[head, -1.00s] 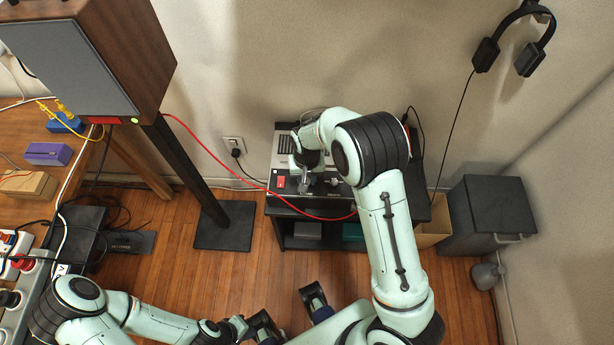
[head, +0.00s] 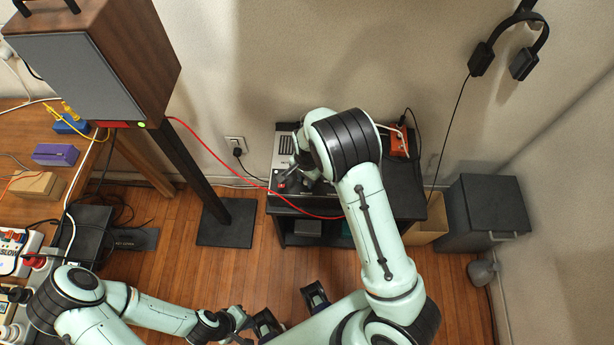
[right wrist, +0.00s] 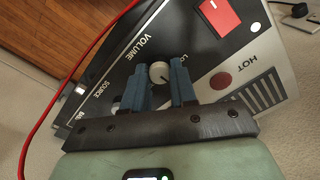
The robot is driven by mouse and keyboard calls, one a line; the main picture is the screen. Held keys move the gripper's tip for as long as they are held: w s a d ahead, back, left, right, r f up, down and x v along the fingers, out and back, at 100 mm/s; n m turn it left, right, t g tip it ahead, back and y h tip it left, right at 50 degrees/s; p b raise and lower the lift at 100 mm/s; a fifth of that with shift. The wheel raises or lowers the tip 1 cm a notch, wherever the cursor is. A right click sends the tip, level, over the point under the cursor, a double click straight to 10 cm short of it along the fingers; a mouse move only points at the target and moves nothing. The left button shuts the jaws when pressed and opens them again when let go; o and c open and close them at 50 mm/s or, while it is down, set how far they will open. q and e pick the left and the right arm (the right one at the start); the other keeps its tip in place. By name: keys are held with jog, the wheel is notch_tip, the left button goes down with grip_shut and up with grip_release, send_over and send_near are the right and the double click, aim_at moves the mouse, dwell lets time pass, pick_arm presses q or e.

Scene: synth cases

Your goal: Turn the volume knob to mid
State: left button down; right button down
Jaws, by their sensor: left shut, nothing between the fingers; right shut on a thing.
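The amplifier (head: 286,138) stands on a small black table (head: 405,190), with a silver vented part and a dark panel. In the right wrist view its panel (right wrist: 135,62) carries the word VOLUME, and the small pale volume knob (right wrist: 160,72) is between my blue fingertips. My right gripper (right wrist: 159,82) is shut on this knob. Its pointer setting is too small to read. In the head view the knob is hidden by my right arm and gripper (head: 295,176). My left gripper (head: 240,322) is shut and empty, low over the floor, far from the amplifier.
A red button (right wrist: 220,15) and a HOT mark with vents lie close beside the knob. A red cable (head: 215,154) runs across the table's front. A speaker (head: 90,70) on a stand is at left, an orange box (head: 398,142) at the table's right.

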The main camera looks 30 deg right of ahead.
pick_arm(q)
jog(key=shift+r, duration=0.1)
dwell(0.5)
pick_arm(e)
jog(key=c, duration=0.9)
grip_release()
jog(key=shift+r, duration=0.1)
pick_arm(q)
jog(key=shift+w+r+p, duration=0.3)
jog(key=shift+r+p, duration=0.2)
jog(key=shift+r, duration=0.05)
jog(key=shift+w+r+p, duration=0.3)
jog(key=shift+r+p, duration=0.2)
jog(key=shift+r, duration=0.05)
pick_arm(e)
notch_tip(320, 180, up, 13)
